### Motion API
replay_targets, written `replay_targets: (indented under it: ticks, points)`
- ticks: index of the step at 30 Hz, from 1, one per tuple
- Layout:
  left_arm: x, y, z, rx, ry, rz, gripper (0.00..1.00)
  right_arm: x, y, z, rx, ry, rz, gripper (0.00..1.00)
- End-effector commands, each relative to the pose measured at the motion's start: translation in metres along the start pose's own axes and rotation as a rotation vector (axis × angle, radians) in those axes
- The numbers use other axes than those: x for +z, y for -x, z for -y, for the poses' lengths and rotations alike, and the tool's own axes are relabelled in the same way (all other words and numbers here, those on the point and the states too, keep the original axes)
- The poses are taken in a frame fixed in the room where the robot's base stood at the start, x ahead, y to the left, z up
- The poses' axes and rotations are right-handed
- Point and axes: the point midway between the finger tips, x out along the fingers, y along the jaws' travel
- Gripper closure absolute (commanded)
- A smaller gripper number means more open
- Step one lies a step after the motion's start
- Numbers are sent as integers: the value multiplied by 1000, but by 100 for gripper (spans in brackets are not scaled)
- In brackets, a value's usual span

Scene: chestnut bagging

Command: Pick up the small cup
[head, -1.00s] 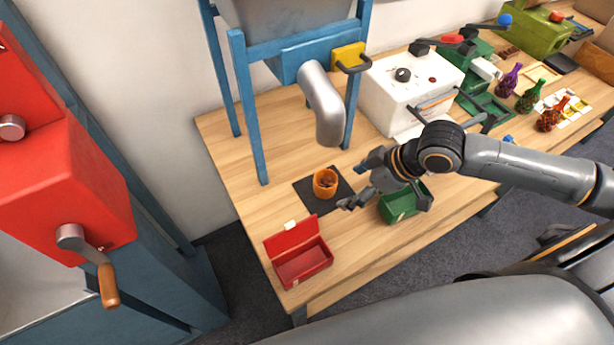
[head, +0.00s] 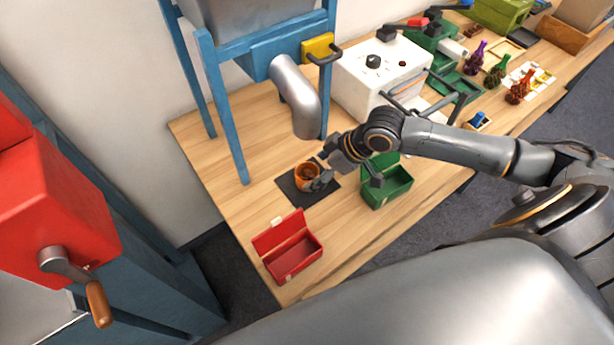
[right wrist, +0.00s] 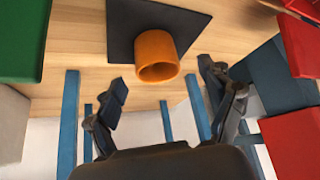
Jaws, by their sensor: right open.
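The small cup (head: 304,178) is orange and stands upright on a dark square mat (head: 288,189) under the dispenser spout. Dark brown contents show in it in the head view. In the right wrist view the cup (right wrist: 156,56) shows beyond the fingertips, roughly between them. My right gripper (head: 322,168) is open at the cup's right side, and one finger partly covers the cup in the head view. In the right wrist view the gripper (right wrist: 172,90) has its fingers spread with nothing between them. I cannot tell whether a finger touches the cup. My left gripper is not in view.
An open red box (head: 290,254) stands at the table's front left and an open green box (head: 390,190) right of the mat. The grey spout (head: 295,97) hangs above and behind the cup. A white machine (head: 378,80) stands behind my right arm.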

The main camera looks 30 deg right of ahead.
Motion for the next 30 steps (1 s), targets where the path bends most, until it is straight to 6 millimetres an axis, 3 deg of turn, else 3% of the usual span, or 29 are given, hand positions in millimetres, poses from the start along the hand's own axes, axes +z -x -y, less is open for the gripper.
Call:
replay_targets:
  ticks: [10,20,30]
  points:
    - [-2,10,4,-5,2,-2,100,-3,-44,-4,-1,-1,-1,18]
    - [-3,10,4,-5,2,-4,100,-2,-50,-5,1,2,0,20]
    - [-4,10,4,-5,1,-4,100,-2,-50,-4,0,2,0,90]
